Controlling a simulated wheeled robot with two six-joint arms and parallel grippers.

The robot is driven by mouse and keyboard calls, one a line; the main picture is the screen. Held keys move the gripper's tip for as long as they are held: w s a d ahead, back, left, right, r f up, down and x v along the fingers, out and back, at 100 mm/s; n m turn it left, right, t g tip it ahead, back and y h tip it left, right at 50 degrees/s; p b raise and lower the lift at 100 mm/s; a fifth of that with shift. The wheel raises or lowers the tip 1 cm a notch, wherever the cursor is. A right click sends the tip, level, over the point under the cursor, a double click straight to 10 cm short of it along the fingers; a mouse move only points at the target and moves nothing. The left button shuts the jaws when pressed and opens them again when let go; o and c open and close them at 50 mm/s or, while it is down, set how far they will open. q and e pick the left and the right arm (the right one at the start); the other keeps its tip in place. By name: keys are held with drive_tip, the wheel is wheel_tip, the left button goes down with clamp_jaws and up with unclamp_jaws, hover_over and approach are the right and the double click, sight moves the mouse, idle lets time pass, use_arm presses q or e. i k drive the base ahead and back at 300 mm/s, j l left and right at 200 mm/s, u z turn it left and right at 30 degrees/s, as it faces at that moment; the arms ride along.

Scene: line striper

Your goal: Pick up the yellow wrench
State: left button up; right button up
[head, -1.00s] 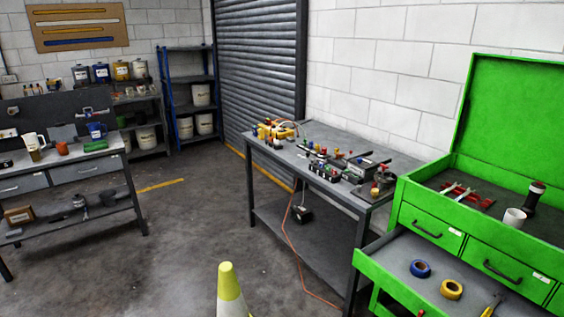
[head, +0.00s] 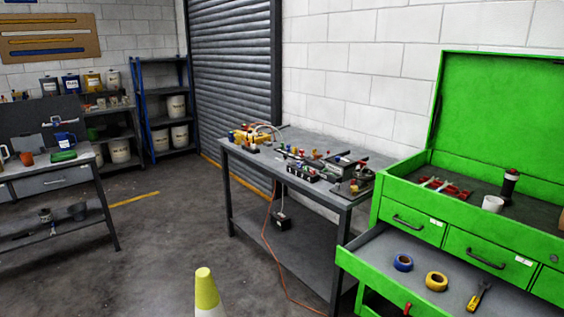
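A yellow tool with dark parts (head: 479,297) lies in the open drawer (head: 378,252) of the green tool cabinet, at the lower right of the head view. It is small, and I cannot tell for sure that it is the yellow wrench. It lies to the right of a yellow tape roll (head: 436,281) and a blue tape roll (head: 403,262). Neither of my grippers shows in the head view.
The green cabinet (head: 405,206) has its lid up, with red tools (head: 446,187) and a white cup (head: 492,203) on top. A cluttered workbench (head: 240,152) stands left of it. A cone (head: 207,292) is on the floor in front. Open floor lies to the left.

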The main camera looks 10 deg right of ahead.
sight(471, 308)
drive_tip(key=z, duration=1.85)
